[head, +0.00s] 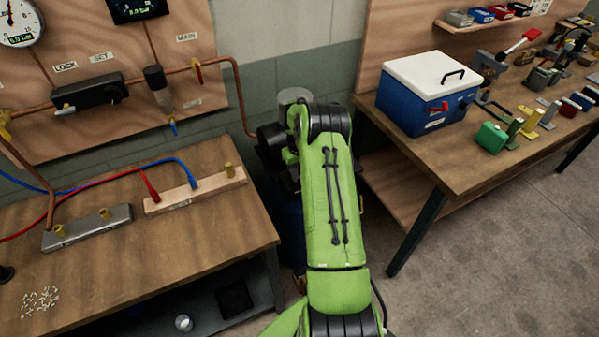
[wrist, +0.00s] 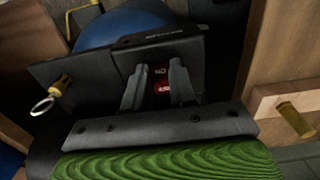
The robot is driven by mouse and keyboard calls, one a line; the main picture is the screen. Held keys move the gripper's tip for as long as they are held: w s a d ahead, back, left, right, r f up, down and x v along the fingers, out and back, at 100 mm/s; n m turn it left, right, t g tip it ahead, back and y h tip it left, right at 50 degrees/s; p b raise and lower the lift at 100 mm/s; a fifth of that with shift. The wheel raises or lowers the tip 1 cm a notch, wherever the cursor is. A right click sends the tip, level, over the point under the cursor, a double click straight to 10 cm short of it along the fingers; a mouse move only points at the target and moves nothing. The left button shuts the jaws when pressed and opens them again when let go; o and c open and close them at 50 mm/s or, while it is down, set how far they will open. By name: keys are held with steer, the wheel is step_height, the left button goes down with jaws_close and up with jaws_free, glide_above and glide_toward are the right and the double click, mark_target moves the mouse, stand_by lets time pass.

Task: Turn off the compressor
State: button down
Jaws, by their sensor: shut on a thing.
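The compressor shows in the wrist view as a blue rounded tank (wrist: 125,24) behind a black box (wrist: 195,50). A red switch (wrist: 162,86) with small white lettering sits on this box. My gripper (wrist: 156,88) has one finger on each side of the red switch and is shut on it. Its position, on or off, cannot be read. In the head view my green arm covers the gripper and most of the compressor; a sliver of blue tank (head: 291,232) shows between the two benches.
A yellow-brass fitting with a pull ring (wrist: 57,92) is left of the fingers. A bench edge with a brass peg (wrist: 296,120) is close on the right. In the head view, the left bench (head: 190,240) and right bench (head: 440,160) flank my arm closely.

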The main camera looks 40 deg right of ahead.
steer(key=shift+w+d+g, duration=0.1)
steer(key=shift+w+g, duration=0.05)
steer(key=shift+g, duration=0.25)
steer(key=shift+w+d+g+y, duration=0.1)
steer(key=shift+w+g+y, duration=0.15)
steer(key=shift+g, duration=0.35)
steer(key=shift+r+g, duration=0.1)
steer(key=shift+g, duration=0.2)
steer(key=c, duration=0.9)
jaws_free()
steer(key=v, duration=0.3)
steer(key=s+v, duration=0.1)
steer(key=v, duration=0.2)
steer(key=s+v, duration=0.1)
steer(key=v, duration=0.3)
steer(key=shift+s+a+r, duration=0.1)
steer(key=shift+a+r, duration=0.15)
